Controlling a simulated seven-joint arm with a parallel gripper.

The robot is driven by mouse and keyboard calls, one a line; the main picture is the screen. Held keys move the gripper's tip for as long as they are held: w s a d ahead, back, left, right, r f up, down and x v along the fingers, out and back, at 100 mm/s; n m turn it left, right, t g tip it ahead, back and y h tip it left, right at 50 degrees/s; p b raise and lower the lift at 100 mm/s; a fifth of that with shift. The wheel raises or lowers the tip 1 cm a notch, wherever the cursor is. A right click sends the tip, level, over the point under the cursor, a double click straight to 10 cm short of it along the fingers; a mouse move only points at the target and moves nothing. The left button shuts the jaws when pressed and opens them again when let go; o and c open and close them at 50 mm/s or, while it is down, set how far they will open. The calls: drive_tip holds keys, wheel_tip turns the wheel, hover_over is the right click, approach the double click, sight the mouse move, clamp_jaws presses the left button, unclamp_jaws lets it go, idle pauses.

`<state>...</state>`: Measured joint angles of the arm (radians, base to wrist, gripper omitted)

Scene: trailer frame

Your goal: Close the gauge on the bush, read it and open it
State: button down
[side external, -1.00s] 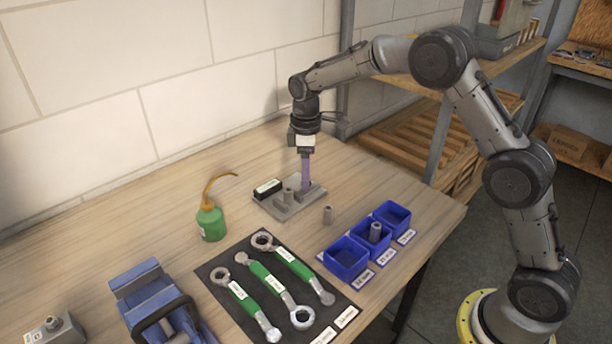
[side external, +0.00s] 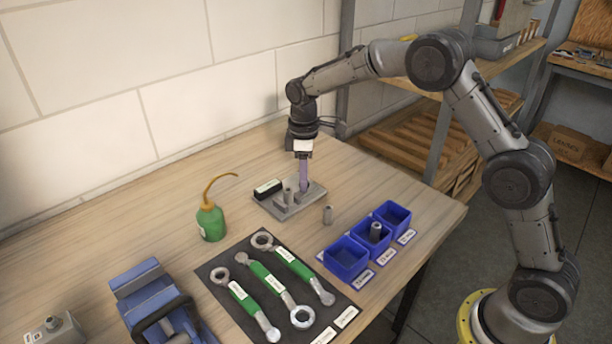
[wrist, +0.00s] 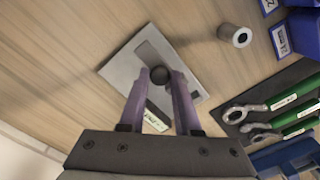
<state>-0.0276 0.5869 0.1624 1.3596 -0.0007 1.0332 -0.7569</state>
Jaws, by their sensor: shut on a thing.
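The gauge is a flat grey plate (side external: 290,211) with a black readout block (side external: 268,188) at its left end; the plate also shows in the wrist view (wrist: 121,69). A grey bush (side external: 288,187) stands upright on it. My gripper (side external: 303,188) points down just right of the bush, its purple fingers shut on the gauge's sliding part. In the wrist view, a dark round top (wrist: 160,75) shows between the fingertips. The fingers hide part of the gauge. I cannot tell whether the sliding part touches the bush. The reading is not legible.
A loose bush (side external: 328,214) stands right of the gauge. Blue bins (side external: 347,262) stand farther right, one holding a bush (side external: 375,232). A green oil can (side external: 211,222), ring spanners on a dark mat (side external: 225,259) and a blue vice (side external: 150,295) lie toward the front.

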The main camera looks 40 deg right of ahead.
drive_tip(key=c, duration=0.6)
unclamp_jaws()
drive_tip(key=shift+a, duration=0.15)
drive_tip(key=shift+r, duration=0.15)
wheel_tip(320, 180, up, 14)
